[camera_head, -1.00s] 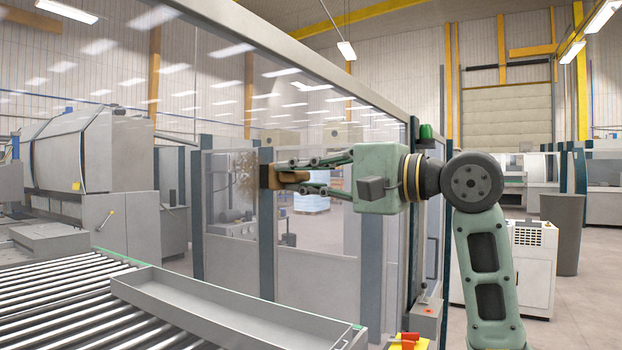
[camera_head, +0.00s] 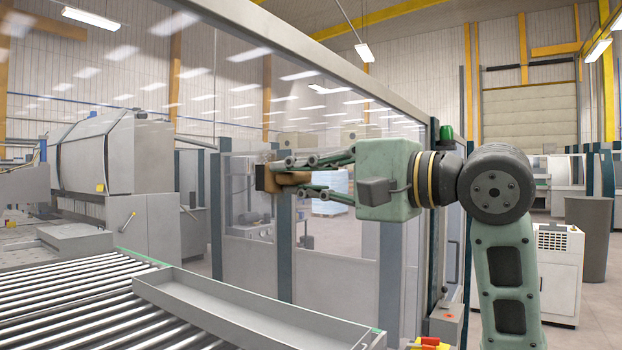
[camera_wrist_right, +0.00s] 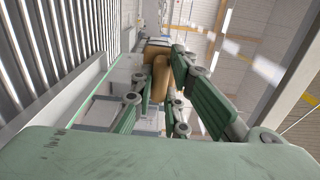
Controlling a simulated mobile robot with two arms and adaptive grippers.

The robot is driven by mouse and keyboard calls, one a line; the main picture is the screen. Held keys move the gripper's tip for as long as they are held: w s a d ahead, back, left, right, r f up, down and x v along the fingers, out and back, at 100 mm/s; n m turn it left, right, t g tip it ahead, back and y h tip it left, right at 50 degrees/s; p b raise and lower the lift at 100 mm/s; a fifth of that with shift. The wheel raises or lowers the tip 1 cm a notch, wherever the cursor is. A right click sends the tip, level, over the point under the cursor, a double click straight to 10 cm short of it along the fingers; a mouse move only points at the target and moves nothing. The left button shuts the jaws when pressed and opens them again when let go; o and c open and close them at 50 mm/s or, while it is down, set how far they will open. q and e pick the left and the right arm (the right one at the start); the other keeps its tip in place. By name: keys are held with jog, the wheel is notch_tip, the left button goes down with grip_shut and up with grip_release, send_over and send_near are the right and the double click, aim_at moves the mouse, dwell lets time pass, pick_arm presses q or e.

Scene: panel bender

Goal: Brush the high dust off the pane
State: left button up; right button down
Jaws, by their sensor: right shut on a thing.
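The pane (camera_head: 330,112) is a large clear sheet in a grey frame, running from the upper left to the green-capped post. My right gripper (camera_head: 292,176) is shut on a brush (camera_head: 267,179) with a tan wooden body and a dark bristle end pointing left. The brush shows against the pane; I cannot tell if its bristles touch. In the right wrist view my fingers (camera_wrist_right: 158,82) close around the tan brush handle (camera_wrist_right: 160,86). I see no clear dust patch now; the brush covers part of that area. My left gripper is out of view.
A roller conveyor (camera_head: 95,300) with a shallow grey tray (camera_head: 245,318) lies below and in front of the pane. The pane's top rail (camera_head: 310,65) runs above my gripper. A white cabinet (camera_head: 558,272) and a grey bin (camera_head: 588,238) stand at the right.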

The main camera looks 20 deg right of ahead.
jog(key=shift+s+a, duration=0.65)
jog(key=shift+a, duration=0.25)
jog(key=shift+d+r+p, duration=0.15)
jog(key=shift+r+p, duration=0.75)
jog(key=shift+r, duration=0.1)
jog(key=shift+w+d+f+p, duration=0.1)
jog(key=shift+w+d+p, duration=0.2)
jog(key=shift+w+d, duration=1)
jog(key=w+d+p, duration=0.1)
jog(key=w+d, duration=0.3)
jog(key=d, duration=0.1)
jog(key=shift+d, duration=0.35)
jog(key=shift+b+v, duration=0.45)
jog(key=shift+v, duration=2.5)
